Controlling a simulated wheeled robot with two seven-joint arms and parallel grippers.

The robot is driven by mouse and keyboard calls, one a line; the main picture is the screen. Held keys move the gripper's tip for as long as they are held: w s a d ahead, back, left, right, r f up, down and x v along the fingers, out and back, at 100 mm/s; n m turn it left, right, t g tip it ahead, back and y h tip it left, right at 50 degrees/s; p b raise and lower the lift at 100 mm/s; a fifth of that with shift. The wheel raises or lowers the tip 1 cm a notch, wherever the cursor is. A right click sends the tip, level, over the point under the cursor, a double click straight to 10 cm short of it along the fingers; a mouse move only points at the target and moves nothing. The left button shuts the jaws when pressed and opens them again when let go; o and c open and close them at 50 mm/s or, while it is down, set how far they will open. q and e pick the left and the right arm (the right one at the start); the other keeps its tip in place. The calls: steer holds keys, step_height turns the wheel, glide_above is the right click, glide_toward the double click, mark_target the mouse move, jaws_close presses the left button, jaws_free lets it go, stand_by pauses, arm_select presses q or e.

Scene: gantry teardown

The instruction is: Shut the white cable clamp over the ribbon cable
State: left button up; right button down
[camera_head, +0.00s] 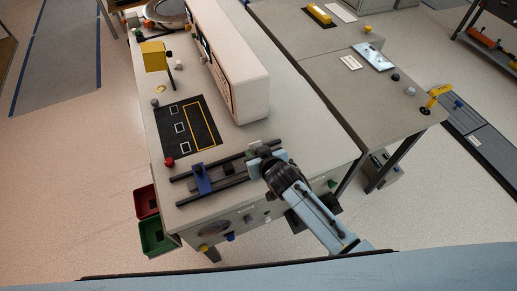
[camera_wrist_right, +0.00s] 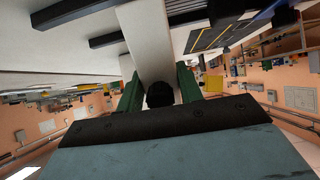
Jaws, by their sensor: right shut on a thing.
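My right gripper (camera_head: 268,160) is at the right end of the dark gantry rails (camera_head: 222,184), on the near part of the left bench. In the right wrist view its green fingers (camera_wrist_right: 160,90) are closed around a pale, flat bar with a dark end (camera_wrist_right: 146,42). This bar looks like the white cable clamp, but the fingers hide part of it. I cannot tell how far shut it is. The ribbon cable cannot be made out in either view. A blue carriage (camera_head: 201,179) sits across the rails, left of the gripper. My left gripper is not in view.
A tall white unit (camera_head: 235,75) stands behind the rails. A black mat (camera_head: 187,126) with yellow outlines and a red knob (camera_head: 169,161) lie to the left. Red (camera_head: 147,201) and green (camera_head: 154,236) bins hang at the left edge. A second bench (camera_head: 330,75) stands right.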

steer(key=shift+w, duration=0.15)
stand_by(0.4)
steer(key=c, duration=1.2)
jaws_free()
steer(key=shift+c, duration=0.2)
steer(key=p+v, duration=0.2)
steer(key=v, duration=1.1)
steer(key=shift+r, duration=0.15)
